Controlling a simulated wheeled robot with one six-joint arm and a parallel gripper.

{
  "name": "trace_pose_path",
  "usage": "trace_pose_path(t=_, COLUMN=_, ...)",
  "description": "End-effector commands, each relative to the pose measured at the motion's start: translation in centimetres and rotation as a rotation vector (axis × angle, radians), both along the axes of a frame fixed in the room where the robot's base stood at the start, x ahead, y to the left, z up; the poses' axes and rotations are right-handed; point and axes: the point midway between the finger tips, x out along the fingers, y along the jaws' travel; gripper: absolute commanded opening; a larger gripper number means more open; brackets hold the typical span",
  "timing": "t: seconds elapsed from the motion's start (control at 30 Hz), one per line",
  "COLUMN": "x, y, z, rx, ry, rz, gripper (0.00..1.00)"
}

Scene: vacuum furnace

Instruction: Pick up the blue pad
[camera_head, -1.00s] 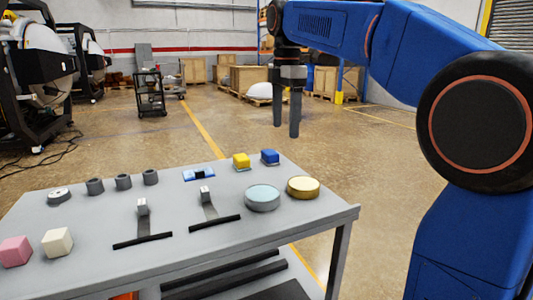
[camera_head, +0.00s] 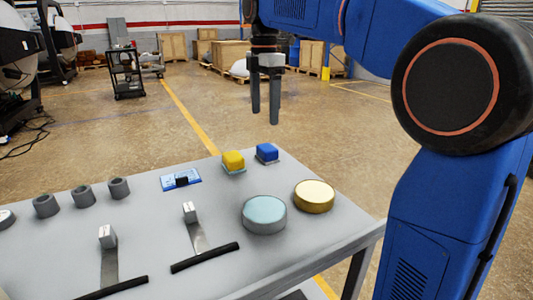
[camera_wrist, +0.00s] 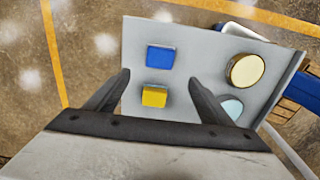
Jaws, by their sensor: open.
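The blue pad (camera_head: 267,152) is a small blue block on a thin base near the far right corner of the grey table. In the wrist view the blue pad (camera_wrist: 160,57) lies beyond my fingertips, between their lines. My gripper (camera_head: 265,115) is open and empty, above the table's far edge and higher than the pad. In the wrist view my gripper (camera_wrist: 158,75) shows both fingers spread apart, with the yellow pad (camera_wrist: 154,96) between them. The yellow pad (camera_head: 233,160) stands just left of the blue one, apart from it.
On the grey table (camera_head: 330,235) are a teal-topped disc (camera_head: 264,213), a gold disc (camera_head: 314,196), a blue item with a dark block (camera_head: 181,180), several dark cylinders (camera_head: 83,197) and two levers (camera_head: 194,225). The air around my gripper is clear.

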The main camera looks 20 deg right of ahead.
Motion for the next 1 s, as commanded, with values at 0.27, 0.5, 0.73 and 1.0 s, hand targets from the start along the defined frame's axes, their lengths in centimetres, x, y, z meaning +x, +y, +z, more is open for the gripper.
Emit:
trace_pose_path(t=0.27, x=-0.1, y=0.0, z=-5.0, rx=-0.001, ry=0.003, rz=0.000, gripper=0.75)
trace_pose_path(t=0.5, x=0.0, y=0.0, z=-7.5, rx=0.000, ry=0.001, rz=0.000, gripper=0.75)
trace_pose_path(t=0.73, x=0.1, y=-0.1, z=-9.2, rx=-0.001, ry=0.003, rz=-0.001, gripper=0.75)
trace_pose_path(t=1.0, x=0.2, y=-0.3, z=-12.5, rx=0.000, ry=0.002, rz=0.000, gripper=0.75)
